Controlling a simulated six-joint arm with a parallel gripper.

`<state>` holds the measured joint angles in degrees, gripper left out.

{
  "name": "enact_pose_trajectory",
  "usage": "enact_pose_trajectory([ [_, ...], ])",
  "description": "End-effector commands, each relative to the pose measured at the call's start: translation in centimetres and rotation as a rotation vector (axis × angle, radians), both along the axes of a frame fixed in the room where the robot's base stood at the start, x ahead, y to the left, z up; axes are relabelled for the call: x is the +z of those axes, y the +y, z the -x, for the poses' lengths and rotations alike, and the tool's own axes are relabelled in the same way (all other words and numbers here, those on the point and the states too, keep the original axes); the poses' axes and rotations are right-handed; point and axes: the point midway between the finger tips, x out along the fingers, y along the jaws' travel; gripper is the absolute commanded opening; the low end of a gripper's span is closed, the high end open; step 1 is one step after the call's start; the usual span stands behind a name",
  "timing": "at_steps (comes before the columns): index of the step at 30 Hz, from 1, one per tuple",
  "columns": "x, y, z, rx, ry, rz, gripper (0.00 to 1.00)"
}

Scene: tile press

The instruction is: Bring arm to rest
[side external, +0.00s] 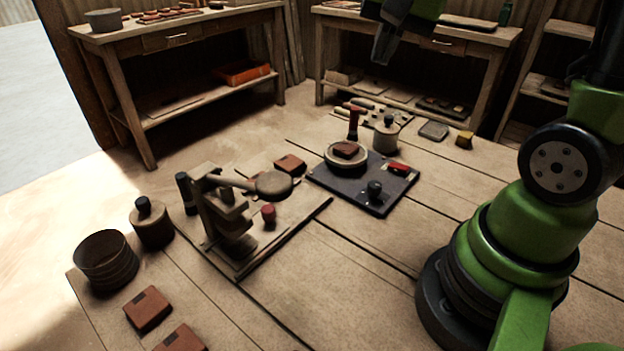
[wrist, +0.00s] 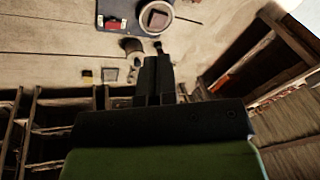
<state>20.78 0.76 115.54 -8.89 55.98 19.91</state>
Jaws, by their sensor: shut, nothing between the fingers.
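My gripper (side external: 384,47) hangs high at the top of the side view, above the far part of the bench and apart from everything. Its fingers are together and empty; they also show in the wrist view (wrist: 154,62). My green arm stands at the right of the side view. The wooden tile press (side external: 228,213) stands on a board left of centre, its round-ended lever out to the right. A dark blue board (side external: 336,189) lies right of it, bearing a pale round dish with a brown tile (side external: 347,150) in it.
Brown tiles (side external: 147,309) lie at the front left beside a round tub (side external: 105,260) and a lidded jar (side external: 151,224). Another lidded jar (side external: 386,134) stands behind the blue board, near small tools and a sponge (side external: 464,139). The bench between press and arm base is clear.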

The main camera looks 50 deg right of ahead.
Motion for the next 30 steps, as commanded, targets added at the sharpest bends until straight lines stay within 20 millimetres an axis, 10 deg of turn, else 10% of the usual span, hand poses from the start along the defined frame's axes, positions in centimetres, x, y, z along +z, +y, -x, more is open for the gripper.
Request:
enact_pose_trajectory([
  [12,3.4,10.0,9.4,0.553,-0.325,0.097,0.00],
  [30,3.1,10.9,11.0,0.638,-0.377,0.111,0.00],
])
